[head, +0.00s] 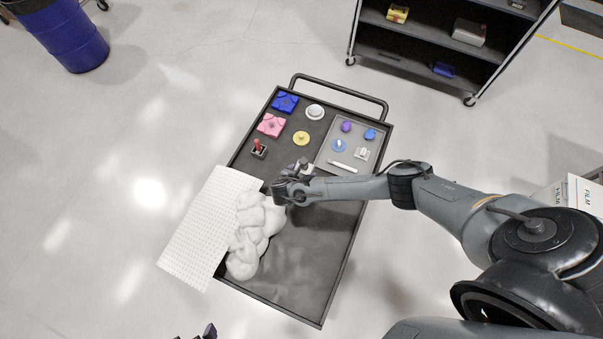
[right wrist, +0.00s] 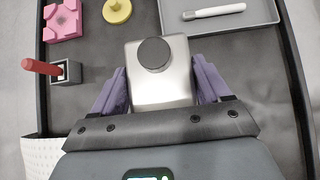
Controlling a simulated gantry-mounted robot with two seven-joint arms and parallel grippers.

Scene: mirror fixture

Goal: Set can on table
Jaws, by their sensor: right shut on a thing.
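The can is a silver, square-sided metal can (right wrist: 160,92) with a round dark cap, seen from above in the right wrist view. My right gripper (head: 299,168) is shut on it, with a purple finger (right wrist: 112,88) on each side. The table is a dark cart top with a raised rim (head: 310,255). The can is over the middle of this top; whether its base touches the surface is hidden. Only dark tips of my left gripper (head: 208,331) show at the bottom edge of the head view, and their opening is unclear.
A pink block (head: 271,125), a blue block (head: 285,102), a yellow knobbed disc (head: 301,138) and a red-handled switch (head: 259,148) stand at the back left. A grey tray (head: 327,152) holds several small items. White cloth (head: 252,235) and a perforated white sheet (head: 205,225) cover the left front.

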